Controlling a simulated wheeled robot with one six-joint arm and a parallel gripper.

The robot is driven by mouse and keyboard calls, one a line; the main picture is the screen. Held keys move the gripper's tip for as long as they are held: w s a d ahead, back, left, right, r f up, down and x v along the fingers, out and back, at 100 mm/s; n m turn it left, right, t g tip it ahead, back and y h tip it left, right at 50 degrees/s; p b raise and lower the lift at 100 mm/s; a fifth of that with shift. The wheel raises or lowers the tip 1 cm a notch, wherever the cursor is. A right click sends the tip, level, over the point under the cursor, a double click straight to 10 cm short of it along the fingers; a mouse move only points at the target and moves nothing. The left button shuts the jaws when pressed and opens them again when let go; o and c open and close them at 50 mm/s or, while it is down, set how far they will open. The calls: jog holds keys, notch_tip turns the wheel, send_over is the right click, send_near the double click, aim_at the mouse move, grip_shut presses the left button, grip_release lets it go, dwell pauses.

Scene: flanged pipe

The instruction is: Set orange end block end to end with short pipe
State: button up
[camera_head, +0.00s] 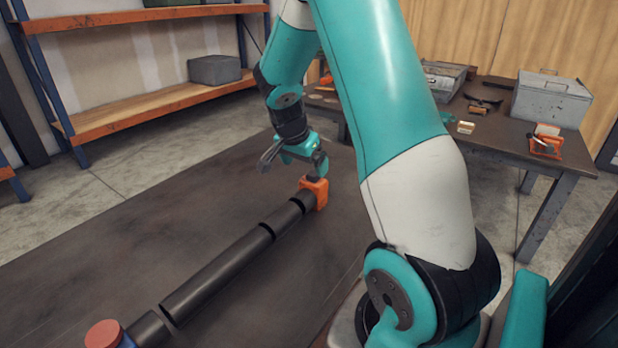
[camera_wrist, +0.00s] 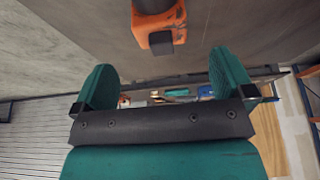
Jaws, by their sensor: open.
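The orange end block (camera_head: 315,193) sits at the far end of a line of dark pipes on the table. The short pipe (camera_head: 283,218) lies between it and a longer dark pipe (camera_head: 217,276). The block appears to meet the short pipe's end in line; I cannot tell whether they fully touch. My gripper (camera_head: 294,163) is open and empty, just above and beside the block. In the wrist view, the block (camera_wrist: 160,28) is beyond my spread teal fingers (camera_wrist: 162,66), not between them, with a dark pipe end at the top edge.
A red-topped blue piece (camera_head: 103,334) is at the near end of the pipe line. A workbench (camera_head: 480,130) with a metal box (camera_head: 550,100) stands at the back right. Shelving (camera_head: 150,107) stands at the back left. The table (camera_head: 130,245) left of the pipes is clear.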

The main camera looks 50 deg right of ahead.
jog(key=s+a+r+n+t+y, duration=0.1)
jog(key=s+a+r+n+y, duration=0.2)
jog(key=a, duration=0.5)
jog(key=a+r+n, duration=0.3)
jog(key=a+n, duration=0.2)
jog(key=a, duration=0.4)
jog(key=s+a+r+n+t+y, duration=0.1)
jog(key=s+a+r+n+y, duration=0.15)
jog(key=a+n, duration=0.4)
jog(key=s+a+r+n+g+y, duration=0.2)
jog(key=s+a+r+n+y, duration=0.1)
jog(key=s+a+n, duration=0.7)
jog(key=s+a, duration=0.4)
jog(key=a, duration=0.1)
jog(key=shift+s, duration=0.4)
jog(key=shift+r, duration=0.15)
